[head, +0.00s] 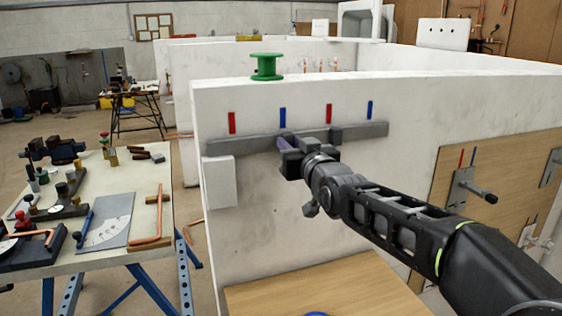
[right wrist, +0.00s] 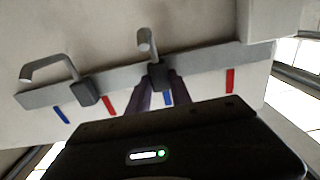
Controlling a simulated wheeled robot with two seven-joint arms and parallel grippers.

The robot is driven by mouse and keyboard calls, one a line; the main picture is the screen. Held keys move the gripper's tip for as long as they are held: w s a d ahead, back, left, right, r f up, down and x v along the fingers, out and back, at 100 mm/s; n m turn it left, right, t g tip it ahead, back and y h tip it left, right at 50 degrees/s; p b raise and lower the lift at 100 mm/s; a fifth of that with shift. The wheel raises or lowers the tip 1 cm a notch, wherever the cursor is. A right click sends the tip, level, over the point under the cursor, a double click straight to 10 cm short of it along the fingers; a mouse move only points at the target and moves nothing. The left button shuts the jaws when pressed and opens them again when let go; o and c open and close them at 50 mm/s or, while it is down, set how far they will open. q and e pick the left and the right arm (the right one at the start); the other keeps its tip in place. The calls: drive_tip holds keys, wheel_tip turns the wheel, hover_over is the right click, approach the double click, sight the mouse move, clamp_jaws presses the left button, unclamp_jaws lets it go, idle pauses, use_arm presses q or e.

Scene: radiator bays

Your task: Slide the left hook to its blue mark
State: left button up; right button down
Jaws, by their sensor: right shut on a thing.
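A grey rail (head: 236,145) runs along the white wall under red and blue marks. My right gripper (head: 287,146) is at the rail, below the left blue mark (head: 283,114). It is shut on the dark slider block of the left hook (right wrist: 158,76), with one finger on each side. In the upside-down right wrist view, this block is about in line with its blue mark (right wrist: 168,98). The right hook's slider (head: 336,133) sits on the rail close to the right red mark (head: 329,113). My left gripper is not in view.
A green spool (head: 266,66) stands on the wall's top edge. A white block (head: 221,182) is on the wall below the rail's left end. A tool-covered bench (head: 150,182) stands at left. A wooden panel (head: 452,200) with a peg is at right.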

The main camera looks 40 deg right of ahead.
drive_tip(key=c, duration=1.2)
unclamp_jaws()
drive_tip(key=shift+o, duration=0.2)
drive_tip(key=shift+a, duration=0.1)
drive_tip(key=b+v, duration=0.2)
drive_tip(key=v, duration=0.5)
drive_tip(key=shift+s, duration=0.4)
drive_tip(key=shift+a, duration=0.1)
